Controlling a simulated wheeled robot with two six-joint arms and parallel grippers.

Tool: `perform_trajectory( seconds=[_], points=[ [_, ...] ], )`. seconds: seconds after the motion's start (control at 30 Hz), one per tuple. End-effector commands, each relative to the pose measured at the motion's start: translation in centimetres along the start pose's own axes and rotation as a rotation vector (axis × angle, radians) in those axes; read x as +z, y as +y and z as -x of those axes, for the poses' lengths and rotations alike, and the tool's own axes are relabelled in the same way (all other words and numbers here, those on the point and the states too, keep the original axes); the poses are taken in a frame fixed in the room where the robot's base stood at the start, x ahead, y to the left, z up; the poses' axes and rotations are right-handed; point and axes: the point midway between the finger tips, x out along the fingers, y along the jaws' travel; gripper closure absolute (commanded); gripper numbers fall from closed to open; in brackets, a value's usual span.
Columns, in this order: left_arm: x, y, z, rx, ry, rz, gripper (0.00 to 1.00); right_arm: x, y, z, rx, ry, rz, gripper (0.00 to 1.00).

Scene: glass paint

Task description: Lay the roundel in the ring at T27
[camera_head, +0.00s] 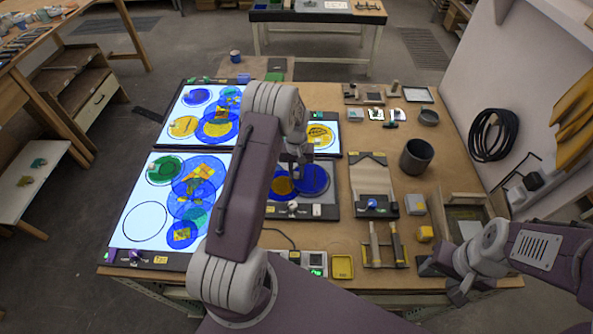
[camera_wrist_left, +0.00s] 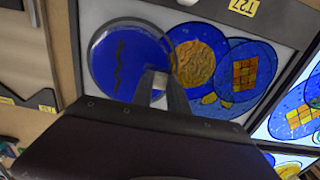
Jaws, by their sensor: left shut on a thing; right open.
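The roundel is a dark blue disc (camera_head: 316,178) with a black wavy line, clear in the left wrist view (camera_wrist_left: 138,50). My left gripper (camera_head: 296,160) is shut on its edge; the fingertips also show in the left wrist view (camera_wrist_left: 159,90). The disc is over the right part of a small panel whose front edge bears the T27 label (camera_wrist_left: 243,6). A thin grey rim shows around the disc's left side. Whether it touches the panel I cannot tell. My right gripper (camera_head: 459,292) is open and empty at the lower right.
Large lit panels (camera_head: 140,190) with coloured discs stand to the left. A dark cup (camera_head: 416,157) and tools stand on the right of the table.

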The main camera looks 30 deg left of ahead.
Motion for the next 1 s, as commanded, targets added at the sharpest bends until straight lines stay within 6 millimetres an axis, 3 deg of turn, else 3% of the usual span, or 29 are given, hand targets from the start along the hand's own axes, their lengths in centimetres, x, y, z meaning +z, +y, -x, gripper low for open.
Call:
perform_trajectory(
  seconds=[0.4, 0.43, 0.5, 0.8, 1.0],
  points=[
    [0.0, 0.0, -0.9, 0.0, 0.001, 0.0, 1.0, 0.0, 0.0, -0.3, 0.0, 0.0, 0.0, 0.51],
    [0.0, 0.0, -0.7, 0.0, 0.0, 0.0, 0.72, 0.0, 0.0, -0.2, 0.0, 0.0, 0.0, 0.51],
    [0.0, 0.0, -0.7, 0.0, 0.0, 0.0, 0.59, 0.0, 0.0, -0.2, 0.0, 0.0, 0.0, 0.51],
    [0.0, 0.0, -0.5, 0.0, 0.0, 0.0, 0.59, 0.0, 0.0, -0.1, 0.0, 0.0, 0.0, 0.51],
    [-0.1, 0.1, 1.8, 0.001, 0.006, 0.0, 0.59, 0.1, 0.0, -0.6, 0.0, 0.0, 0.0, 0.51]
  ],
)
